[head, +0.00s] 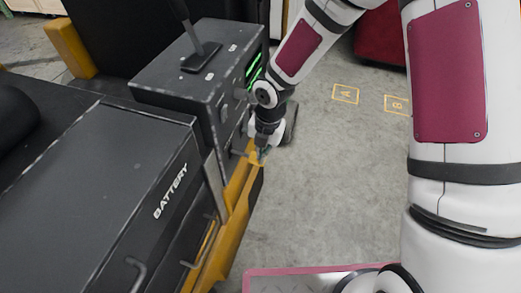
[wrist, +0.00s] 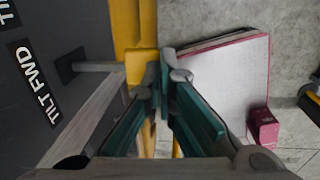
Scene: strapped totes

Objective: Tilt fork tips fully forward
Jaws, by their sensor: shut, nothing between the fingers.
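The dark control console (head: 200,75) of a forklift-like machine stands at upper centre in the head view. In the wrist view its side panel carries a "TILT FWD" label (wrist: 34,84). A short grey rod (wrist: 95,66) sticks out of that panel beside the label, its end pointing toward my gripper. My gripper (wrist: 167,62) is shut and empty, with its teal fingers together just to the right of the rod's end. I cannot tell whether they touch. In the head view my gripper (head: 262,155) is low beside the console's right face. The fork tips are not in view.
A yellow frame member (head: 238,215) runs below my gripper along the machine's side. The black battery cover (head: 100,190) fills the left. A tall lever (head: 190,30) stands on the console top. Grey floor (head: 320,190) with yellow markings is open to the right.

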